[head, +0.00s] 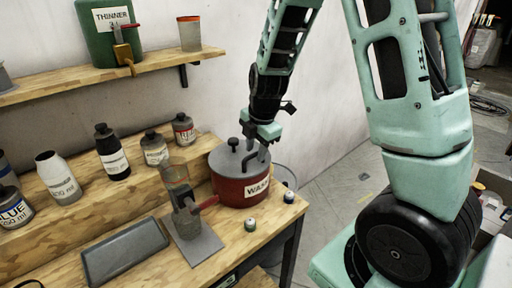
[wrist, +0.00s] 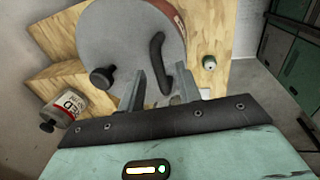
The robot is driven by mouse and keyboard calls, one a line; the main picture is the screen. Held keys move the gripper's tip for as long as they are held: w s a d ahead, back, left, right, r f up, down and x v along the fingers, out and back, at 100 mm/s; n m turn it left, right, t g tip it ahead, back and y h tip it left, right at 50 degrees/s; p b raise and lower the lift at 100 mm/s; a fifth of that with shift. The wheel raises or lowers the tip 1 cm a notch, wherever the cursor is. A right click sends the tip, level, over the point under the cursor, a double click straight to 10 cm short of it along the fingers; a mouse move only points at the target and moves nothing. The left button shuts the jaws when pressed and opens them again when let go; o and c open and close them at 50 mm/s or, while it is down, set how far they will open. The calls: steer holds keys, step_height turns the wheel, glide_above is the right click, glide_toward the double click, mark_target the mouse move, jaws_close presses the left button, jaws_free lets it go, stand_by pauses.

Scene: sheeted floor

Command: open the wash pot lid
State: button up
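The wash pot (head: 232,191) is red with a "WASH" label and stands near the right end of the wooden bench. Its grey lid (head: 225,160) lies on top and carries a black knob (head: 233,143) and a dark curved handle (head: 250,157). In the wrist view the lid (wrist: 110,35) fills the upper middle, with the knob (wrist: 103,77) at left and the curved handle (wrist: 157,58) near the fingers. My gripper (wrist: 160,80) is open, its fingers apart on either side of the handle's lower part. Whether they touch it I cannot tell.
Small jars (head: 250,225) stand in front and right. Several bottles (head: 112,155) line the raised step. A shelf (head: 100,75) holds a thinner can. A bucket (head: 284,177) stands behind the bench's right edge.

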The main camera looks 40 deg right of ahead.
jaws_close()
steer(key=shift+r, duration=0.1)
